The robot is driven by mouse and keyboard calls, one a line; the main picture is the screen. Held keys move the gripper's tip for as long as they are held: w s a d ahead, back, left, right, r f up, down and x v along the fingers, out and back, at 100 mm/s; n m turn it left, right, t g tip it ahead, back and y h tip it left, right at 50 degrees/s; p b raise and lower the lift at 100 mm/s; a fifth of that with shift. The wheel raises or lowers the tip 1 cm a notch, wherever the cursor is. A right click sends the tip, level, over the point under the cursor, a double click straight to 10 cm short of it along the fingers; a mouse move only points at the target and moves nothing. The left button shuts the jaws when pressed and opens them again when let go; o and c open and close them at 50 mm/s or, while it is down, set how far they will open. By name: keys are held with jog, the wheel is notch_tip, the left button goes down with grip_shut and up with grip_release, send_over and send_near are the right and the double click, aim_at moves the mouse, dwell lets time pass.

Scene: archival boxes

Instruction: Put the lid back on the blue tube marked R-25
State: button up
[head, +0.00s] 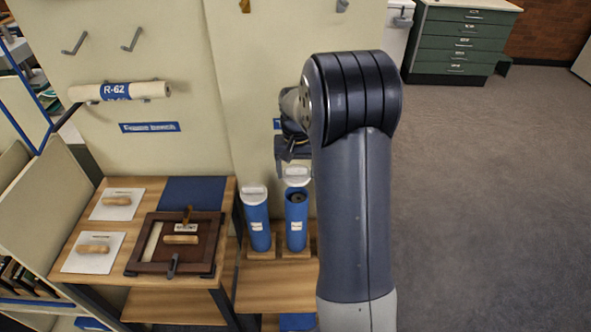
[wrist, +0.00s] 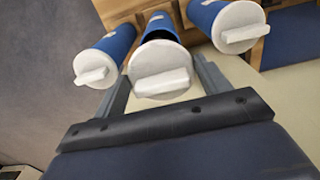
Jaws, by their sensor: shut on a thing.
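The open blue tube (head: 296,222) stands upright in a wooden rack. Its dark mouth faces up, and its label is too small to read. My gripper (wrist: 163,82) is shut on the raised grip of a round white lid (wrist: 148,60). In the head view the lid (head: 297,175) hangs just above the open tube. In the wrist view the middle tube (wrist: 160,26) shows a dark gap under the lid, so the two are apart at least on that side. My arm hides part of the gripper in the head view.
A lidded blue tube (head: 257,225) stands close on the left; another lidded tube (wrist: 106,52) stands on the other side in the wrist view. A wooden table (head: 222,190) holds a framed tray (head: 147,262). A panel (head: 265,90) rises behind. Floor at right is clear.

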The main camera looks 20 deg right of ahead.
jog(key=shift+f+b, duration=2.2)
jog(key=shift+f, duration=0.95)
jog(key=shift+f, duration=0.1)
jog(key=o, duration=1)
jog(key=shift+o, duration=0.5)
jog(key=shift+r+p, duration=2.8)
jog(key=shift+r, duration=0.75)
jog(key=shift+c, duration=0.3)
